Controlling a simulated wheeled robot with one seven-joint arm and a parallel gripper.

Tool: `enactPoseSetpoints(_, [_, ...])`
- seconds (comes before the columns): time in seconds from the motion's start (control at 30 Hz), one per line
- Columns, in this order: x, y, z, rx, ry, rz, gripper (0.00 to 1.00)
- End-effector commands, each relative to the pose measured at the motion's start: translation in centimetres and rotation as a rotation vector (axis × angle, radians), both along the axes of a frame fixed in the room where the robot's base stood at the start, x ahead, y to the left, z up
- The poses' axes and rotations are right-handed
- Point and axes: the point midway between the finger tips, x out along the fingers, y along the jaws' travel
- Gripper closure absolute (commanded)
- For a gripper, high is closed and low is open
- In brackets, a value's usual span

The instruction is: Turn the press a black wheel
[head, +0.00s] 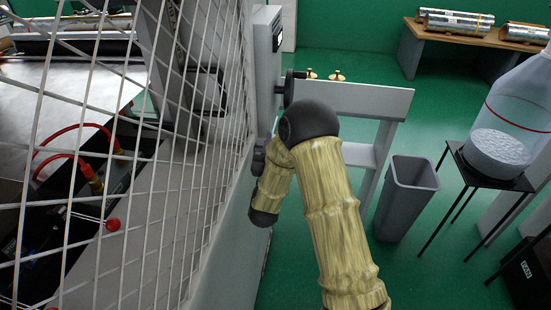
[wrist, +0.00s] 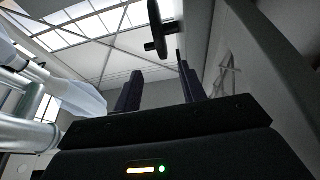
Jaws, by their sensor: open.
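The black wheel (head: 289,88) is mounted on the side of the press's grey box (head: 264,70), seen nearly edge-on, with a small handle sticking out to the right. In the wrist view the black wheel (wrist: 156,25) is at the top centre, with its handle to the right. My gripper (wrist: 160,64) shows two dark fingers, apart and empty, pointing up toward the wheel. The wheel appears beyond the fingertips, and no contact shows. In the head view my sleeved arm stands in front of the press below the wheel, and the fingers cannot be made out clearly.
A white mesh guard (head: 120,150) covers the press at left. A grey bin (head: 405,195) and a large bottle (head: 515,110) on a black stand are at right. Green floor lies open between them.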

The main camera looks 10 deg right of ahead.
Motion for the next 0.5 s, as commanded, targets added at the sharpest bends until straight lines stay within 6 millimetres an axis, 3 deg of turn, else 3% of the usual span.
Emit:
enactPoseSetpoints(0.2, [-2.7, 1.1, -1.4, 0.001, 0.000, 0.003, 0.59])
enactPoseSetpoints(0.5, [-3.1, 1.1, -1.3, 0.001, -0.001, 0.000, 0.59])
